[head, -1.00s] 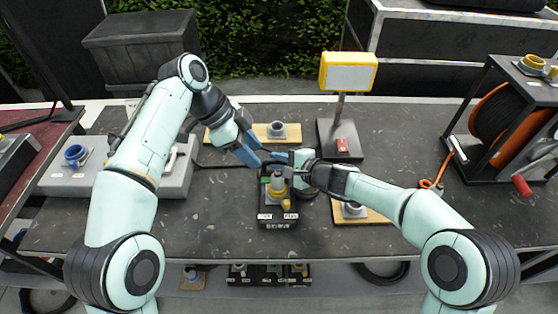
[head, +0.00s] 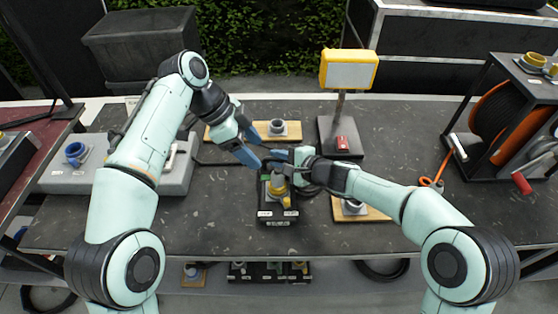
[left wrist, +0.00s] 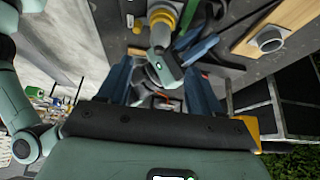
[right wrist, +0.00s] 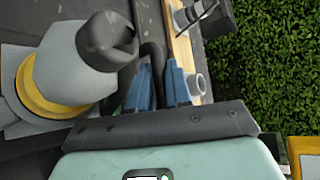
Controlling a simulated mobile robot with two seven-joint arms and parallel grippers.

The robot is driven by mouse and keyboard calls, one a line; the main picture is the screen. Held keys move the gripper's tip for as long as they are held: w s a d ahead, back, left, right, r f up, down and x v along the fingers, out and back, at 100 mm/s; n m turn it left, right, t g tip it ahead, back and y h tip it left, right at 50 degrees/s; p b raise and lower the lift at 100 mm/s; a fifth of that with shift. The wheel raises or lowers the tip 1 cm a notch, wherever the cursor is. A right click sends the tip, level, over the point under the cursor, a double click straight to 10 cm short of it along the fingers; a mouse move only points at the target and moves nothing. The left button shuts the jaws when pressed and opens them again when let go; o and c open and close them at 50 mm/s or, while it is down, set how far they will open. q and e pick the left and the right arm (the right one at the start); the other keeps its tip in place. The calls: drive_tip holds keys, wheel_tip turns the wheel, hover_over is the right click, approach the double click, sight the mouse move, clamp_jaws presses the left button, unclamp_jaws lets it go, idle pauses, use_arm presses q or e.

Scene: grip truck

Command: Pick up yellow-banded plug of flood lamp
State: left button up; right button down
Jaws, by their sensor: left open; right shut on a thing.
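The flood lamp (head: 348,72) has a yellow frame and stands on a dark base at the back of the table. The grey yellow-banded plug (head: 278,182) stands at the black connector box (head: 277,216) in mid-table; it is large at the left of the right wrist view (right wrist: 48,92). My right gripper (head: 282,155) is just behind the plug, beside it. Its fingers (right wrist: 162,75) are close together on what looks like the dark cable (right wrist: 148,52). My left gripper (head: 262,153) is open, facing the right gripper close by. Its fingertips (left wrist: 160,68) are spread.
A wooden board with a grey socket (head: 277,130) lies behind the grippers. Another board with a socket (head: 354,209) is at the right. A grey case (head: 80,180) stands left, an orange cable reel (head: 500,115) right. The front of the table is mostly clear.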

sight(273, 173)
use_arm(q)
drive_tip(key=f+m, duration=0.1)
drive_tip(key=m, duration=1)
drive_tip(key=d+f+m+y, duration=0.1)
drive_tip(key=f+m, duration=0.1)
drive_tip(key=m, duration=0.9)
drive_tip(key=s+d+f+m+t, duration=0.1)
drive_tip(key=m, duration=1)
drive_tip(key=shift+d+f+y, duration=0.15)
drive_tip(key=shift+f+y, duration=0.15)
drive_tip(key=shift+f, duration=0.05)
drive_tip(key=shift+d+x, duration=0.15)
drive_tip(key=shift+x, duration=1.15)
drive_tip(key=shift+d+x, duration=0.15)
drive_tip(key=shift+x, duration=1.15)
drive_tip(key=shift+w+r, duration=0.15)
drive_tip(key=shift+w, duration=0.05)
clamp_jaws()
